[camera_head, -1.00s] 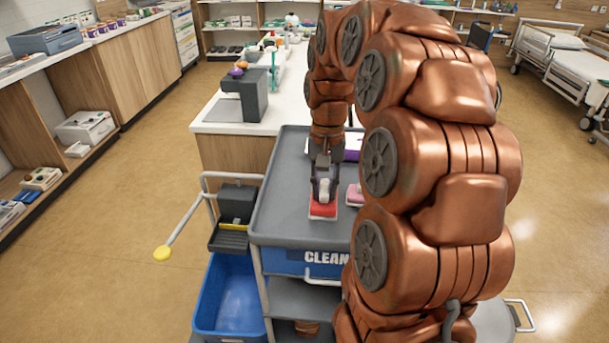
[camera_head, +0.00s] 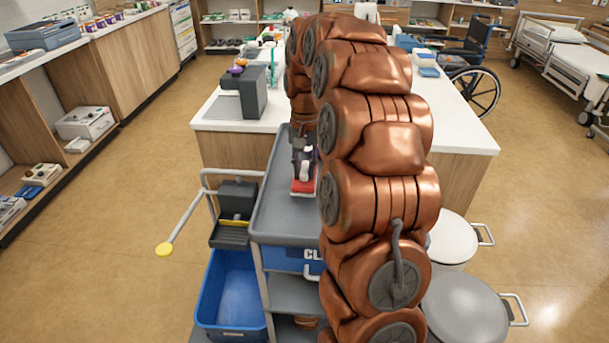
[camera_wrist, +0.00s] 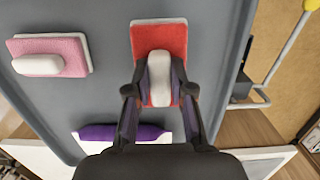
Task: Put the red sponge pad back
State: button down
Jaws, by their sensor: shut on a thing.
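The red sponge pad (camera_wrist: 145,38), on a white backing with a white knob handle, shows in the wrist view. It also shows in the head view (camera_head: 303,188) over the top of the grey cleaning cart (camera_head: 275,225). My gripper (camera_wrist: 159,92) is shut on the pad's white handle, one finger on each side. In the head view my gripper (camera_head: 303,160) is partly hidden behind my arm. I cannot tell whether the pad touches the cart top or hangs just above it.
A pink sponge pad (camera_wrist: 75,47) lies on the cart top, with a purple pad (camera_wrist: 112,132) near its edge. A blue bucket (camera_head: 232,292) and a yellow-tipped handle (camera_head: 165,249) are at the cart's left. A white counter (camera_head: 215,122) stands behind. Two round lidded bins (camera_head: 466,305) stand at right.

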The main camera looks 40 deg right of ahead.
aim_at(305, 168)
notch_tip(305, 168, down, 2)
jog(key=shift+s+p, duration=0.1)
jog(key=shift+p, duration=0.25)
jog(key=shift+f, duration=0.45)
jog(key=shift+f, duration=0.1)
jog(key=c, duration=1)
grip_release()
jog(key=shift+w+d+r+b, duration=0.2)
jog(key=shift+r+b, duration=0.2)
jog(key=shift+r, duration=1.65)
jog(key=shift+w+d+r+b, duration=0.15)
jog(key=shift+w+r+b, duration=0.2)
jog(key=shift+r, duration=1.65)
jog(key=shift+w+d+r+b, duration=0.15)
jog(key=shift+r+b, duration=0.3)
jog(key=shift+r, duration=1.6)
jog(key=shift+s+a, duration=0.1)
